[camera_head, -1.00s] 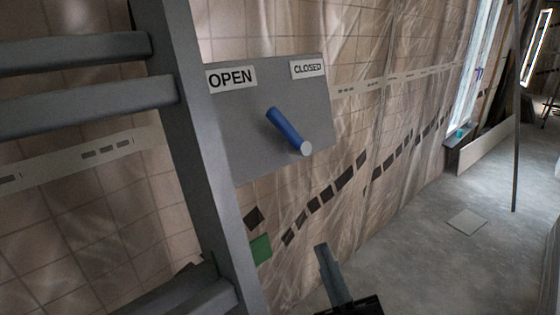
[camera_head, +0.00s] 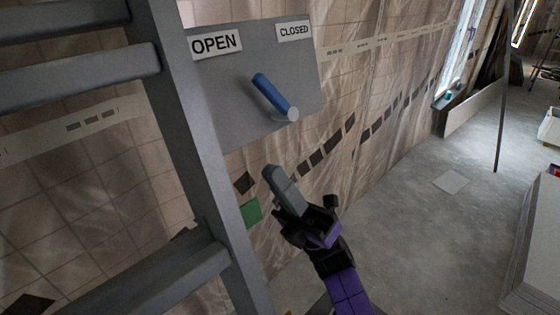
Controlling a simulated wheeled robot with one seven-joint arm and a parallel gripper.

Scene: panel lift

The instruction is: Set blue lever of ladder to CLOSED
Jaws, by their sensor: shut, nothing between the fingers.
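The blue lever (camera_head: 270,94) is mounted on a grey panel (camera_head: 225,112) beside the ladder (camera_head: 190,150). It slants from upper left to lower right, where its pale round end shows. The OPEN label (camera_head: 216,42) is at the panel's upper left and the CLOSED label (camera_head: 294,31) at its upper right. The lever's upper end lies below and between the two labels, a little nearer OPEN in the picture. My gripper (camera_head: 270,174) is shut and empty, below the lever and apart from it, its fingers pointing up and left.
The ladder's rails and rungs fill the left side. A tiled wall under clear plastic sheeting (camera_head: 350,90) runs behind. A green patch (camera_head: 251,211) shows beside the ladder rail. Open concrete floor (camera_head: 430,230) lies to the right, with a pale stacked block (camera_head: 535,250) at the right edge.

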